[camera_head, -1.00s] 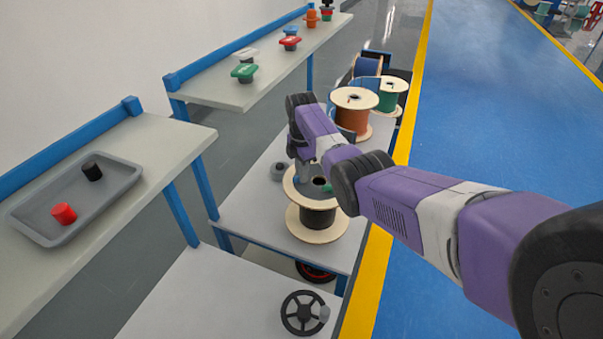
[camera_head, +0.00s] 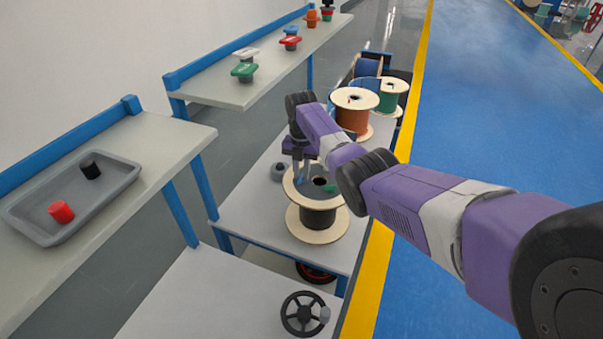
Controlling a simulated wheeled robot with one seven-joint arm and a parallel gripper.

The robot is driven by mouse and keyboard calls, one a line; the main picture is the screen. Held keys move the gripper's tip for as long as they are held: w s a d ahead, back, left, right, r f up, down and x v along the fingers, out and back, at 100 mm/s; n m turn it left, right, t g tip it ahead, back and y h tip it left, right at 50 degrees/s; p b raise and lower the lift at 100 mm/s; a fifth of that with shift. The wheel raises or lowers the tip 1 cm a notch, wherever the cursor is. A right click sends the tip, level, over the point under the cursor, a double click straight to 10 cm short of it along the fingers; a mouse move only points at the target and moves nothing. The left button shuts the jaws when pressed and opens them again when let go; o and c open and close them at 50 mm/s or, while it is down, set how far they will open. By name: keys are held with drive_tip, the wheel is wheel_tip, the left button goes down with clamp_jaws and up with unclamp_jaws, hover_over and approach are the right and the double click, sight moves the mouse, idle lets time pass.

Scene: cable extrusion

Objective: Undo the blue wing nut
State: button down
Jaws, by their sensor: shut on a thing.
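My gripper (camera_head: 299,180) points down over the near wooden cable spool (camera_head: 318,236), which holds black cable. Its fingers are shut at the left part of the spool's top. A small bluish piece, which I take for the blue wing nut (camera_head: 299,182), shows at the fingertips. It is mostly hidden by the fingers, and its exact shape is too small to tell. A dark round hole (camera_head: 320,181) is in the middle of the spool's top, with a small green piece (camera_head: 331,188) to its right, partly behind my arm.
A grey round part (camera_head: 279,172) lies left of the spool. Spools with orange (camera_head: 353,118) and green (camera_head: 388,102) cable stand behind. A grey tray (camera_head: 128,176) holds a red and a black knob. Coloured knobs stand on the back shelf. A dark handwheel (camera_head: 303,314) is in front.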

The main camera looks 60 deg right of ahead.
sight(302, 175)
drive_tip(key=shift+n, duration=0.3)
idle(0.4)
drive_tip(key=c, duration=1.5)
unclamp_jaws()
drive_tip(key=shift+r, duration=0.15)
wheel_tip(302, 175, up, 8)
drive_tip(key=shift+f, duration=0.2)
drive_tip(key=shift+s+f, duration=0.1)
